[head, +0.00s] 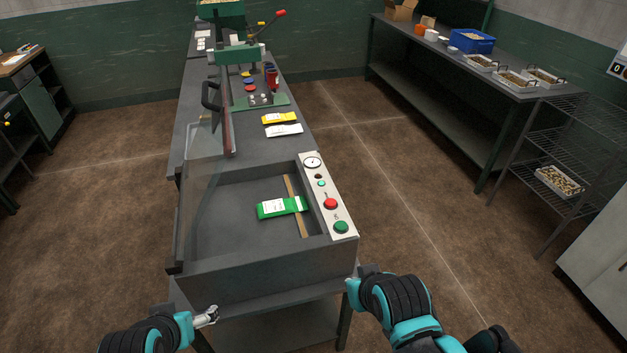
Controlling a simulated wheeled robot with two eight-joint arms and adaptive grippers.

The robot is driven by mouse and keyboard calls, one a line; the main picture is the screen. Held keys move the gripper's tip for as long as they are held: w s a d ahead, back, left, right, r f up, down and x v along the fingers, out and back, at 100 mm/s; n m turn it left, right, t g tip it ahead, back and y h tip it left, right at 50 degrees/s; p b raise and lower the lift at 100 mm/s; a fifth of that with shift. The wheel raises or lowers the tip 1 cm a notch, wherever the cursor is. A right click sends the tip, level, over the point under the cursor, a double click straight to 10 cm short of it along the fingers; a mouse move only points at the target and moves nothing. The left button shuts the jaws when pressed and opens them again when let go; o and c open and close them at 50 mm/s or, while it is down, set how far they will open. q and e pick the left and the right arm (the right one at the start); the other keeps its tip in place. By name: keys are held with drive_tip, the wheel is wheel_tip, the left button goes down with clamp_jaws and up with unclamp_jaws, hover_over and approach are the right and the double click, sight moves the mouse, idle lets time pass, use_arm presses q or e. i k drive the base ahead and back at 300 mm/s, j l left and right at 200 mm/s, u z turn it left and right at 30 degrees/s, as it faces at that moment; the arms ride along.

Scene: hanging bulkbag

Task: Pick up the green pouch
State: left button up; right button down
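The green pouch (270,209) with a white label lies flat inside the open grey chamber of the machine (262,279). Its right end meets a narrow tan bar (290,188) that runs along the chamber's right side. My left gripper (209,316) is low in front of the machine, left of centre, apart from the pouch. My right gripper (354,286) is by the machine's front right corner, also apart from the pouch. Neither gripper has anything visible in it, and how far their fingers are spread is too small to tell.
The chamber has raised walls, with a clear lid (204,190) standing up at its left. A control panel (322,190) with buttons and a gauge borders the right. A yellow pouch (279,118) and a white pouch (284,130) lie on the bench behind. Floor is clear to the right.

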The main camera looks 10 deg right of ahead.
sight(269, 209)
drive_tip(key=i+l, duration=0.2)
drive_tip(key=l, duration=0.2)
drive_tip(key=i+l, duration=0.15)
drive_tip(key=l, duration=0.25)
drive_tip(key=i+l, duration=0.2)
drive_tip(key=l, duration=0.15)
drive_tip(key=i+l, duration=0.2)
drive_tip(key=l, duration=0.2)
